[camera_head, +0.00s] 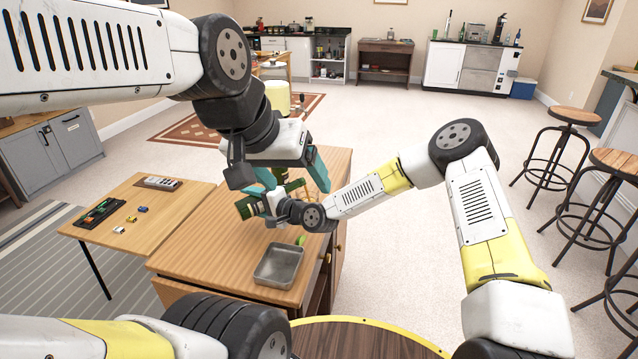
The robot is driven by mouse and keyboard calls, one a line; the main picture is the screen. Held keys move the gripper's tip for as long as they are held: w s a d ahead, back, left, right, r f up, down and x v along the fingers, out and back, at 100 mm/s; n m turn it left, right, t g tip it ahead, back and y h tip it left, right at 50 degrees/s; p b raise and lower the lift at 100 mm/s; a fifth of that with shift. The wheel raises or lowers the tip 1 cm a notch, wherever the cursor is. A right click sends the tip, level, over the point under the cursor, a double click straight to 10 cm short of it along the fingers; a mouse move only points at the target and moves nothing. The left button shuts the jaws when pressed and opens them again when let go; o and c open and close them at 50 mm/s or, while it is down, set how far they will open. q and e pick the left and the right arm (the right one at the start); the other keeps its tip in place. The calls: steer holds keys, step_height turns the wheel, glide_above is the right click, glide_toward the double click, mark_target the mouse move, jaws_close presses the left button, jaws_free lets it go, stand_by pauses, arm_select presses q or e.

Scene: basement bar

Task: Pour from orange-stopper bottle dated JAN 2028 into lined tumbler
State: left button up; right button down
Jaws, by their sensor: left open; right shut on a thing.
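A dark green bottle (246,208) is held tilted, nearly lying on its side, above the wooden cabinet top (200,264). My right gripper (266,202) is shut on it; the gripper hides its middle. Its stopper and date label cannot be read. My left gripper (292,178) is just above and to the right, pointing down with its teal fingers apart. Dark green glass (296,186) shows between those fingers; I cannot tell whether it is the same bottle. Thin orange lines beside the right finger may belong to the lined tumbler, which is mostly hidden.
A grey metal tray (279,267) and a small green item (300,240) are on the cabinet top. A side table at left holds a remote (162,183), a dark tray (100,213) and small blocks. Bar stools (570,118) stand at right. The middle floor is clear.

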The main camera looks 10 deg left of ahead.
steer(key=shift+r+m, duration=0.3)
stand_by(1.3)
